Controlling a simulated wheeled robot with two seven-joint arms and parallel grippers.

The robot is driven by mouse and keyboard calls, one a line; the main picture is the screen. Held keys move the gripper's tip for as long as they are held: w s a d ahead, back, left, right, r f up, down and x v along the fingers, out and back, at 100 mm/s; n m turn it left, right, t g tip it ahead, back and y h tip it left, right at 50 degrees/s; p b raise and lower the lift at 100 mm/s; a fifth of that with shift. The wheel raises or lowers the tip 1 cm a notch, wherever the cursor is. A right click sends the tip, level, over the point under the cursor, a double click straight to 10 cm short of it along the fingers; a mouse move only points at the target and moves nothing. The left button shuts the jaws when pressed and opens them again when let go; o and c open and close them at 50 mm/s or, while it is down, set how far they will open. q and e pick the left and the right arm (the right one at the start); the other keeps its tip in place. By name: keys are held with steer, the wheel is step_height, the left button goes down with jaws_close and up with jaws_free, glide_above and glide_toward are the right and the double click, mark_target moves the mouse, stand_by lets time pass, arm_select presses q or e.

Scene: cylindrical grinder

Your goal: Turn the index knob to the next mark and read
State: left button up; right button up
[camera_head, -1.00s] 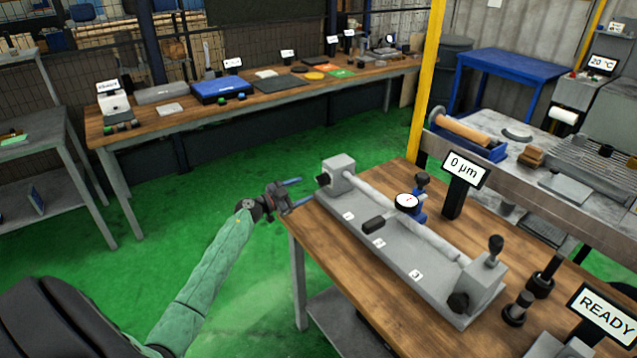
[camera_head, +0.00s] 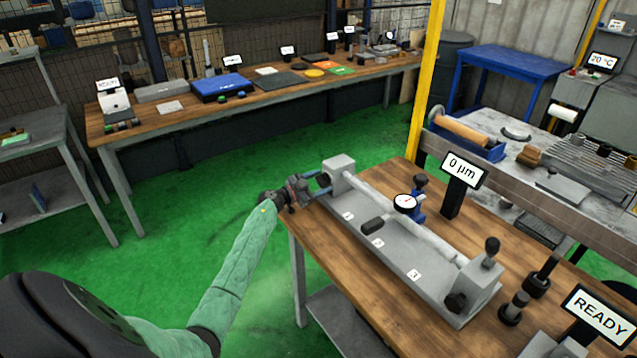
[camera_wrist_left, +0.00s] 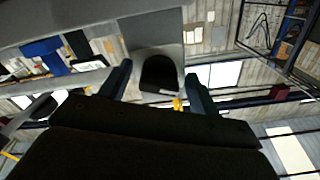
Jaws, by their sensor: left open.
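The dark index knob (camera_wrist_left: 160,72) sits on the left end of the grey headstock (camera_head: 340,168). My left gripper (camera_head: 320,183) reaches this end from the left and largely hides the knob in the head view. In the left wrist view the two open fingers (camera_wrist_left: 157,82) stand on either side of the knob, with gaps showing. The dial gauge (camera_head: 404,203) on its blue holder stands against the long cylindrical bar (camera_head: 400,217). The readout sign (camera_head: 464,170) shows "0 µm". My right gripper is not in view.
The fixture's grey base (camera_head: 395,258) carries several white labels and a tailstock (camera_head: 481,276). Black-handled parts (camera_head: 540,276) and a "READY" sign (camera_head: 598,314) stand at the right. Open green floor (camera_head: 190,210) lies left of the wooden bench.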

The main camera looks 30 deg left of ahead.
arm_select(q)
steer(key=c, duration=0.9)
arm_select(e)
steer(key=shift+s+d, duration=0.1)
arm_select(q)
steer(key=shift+m, duration=0.3)
steer(key=shift+c, duration=0.2)
steer(key=shift+a+f+m+b, duration=0.15)
steer(key=shift+m+b, duration=0.35)
steer(key=shift+m, duration=1.1)
steer(key=m+b, duration=0.1)
steer(key=m, duration=0.2)
steer(key=shift+b, duration=0.4)
steer(key=shift+m+b, duration=0.5)
steer(key=shift+m, duration=0.6)
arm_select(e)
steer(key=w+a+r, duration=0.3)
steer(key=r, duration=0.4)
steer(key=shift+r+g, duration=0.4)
